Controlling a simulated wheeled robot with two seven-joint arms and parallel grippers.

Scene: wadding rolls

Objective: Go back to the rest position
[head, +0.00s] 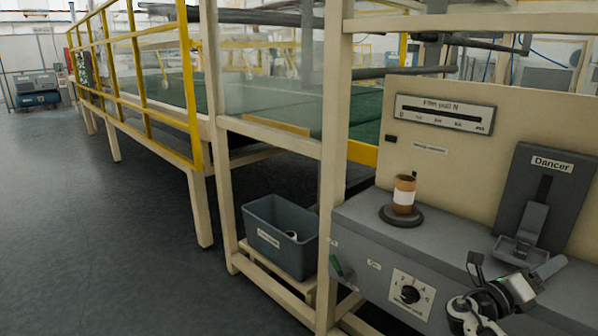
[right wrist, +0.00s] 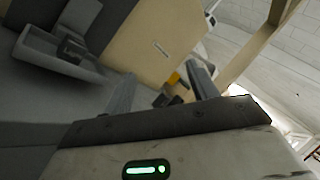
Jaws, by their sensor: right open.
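My right gripper (head: 512,266) is at the lower right of the head view, in front of the grey machine bench and below the Dancer unit. Its two fingers are apart with nothing between them. In the right wrist view the open fingers (right wrist: 160,88) reach up from the gripper body with its green light. My left gripper is out of view. A brown roll with a pale band (head: 404,191) stands upright on a dark round base (head: 401,216) on the bench, apart from my right gripper.
The grey bench (head: 450,236) carries a dial (head: 410,294) and the dark Dancer unit (head: 545,195) with a tray. A grey bin (head: 262,238) with a small white-ended item stands on a low shelf. Yellow railing (head: 150,90) runs back. The left floor is clear.

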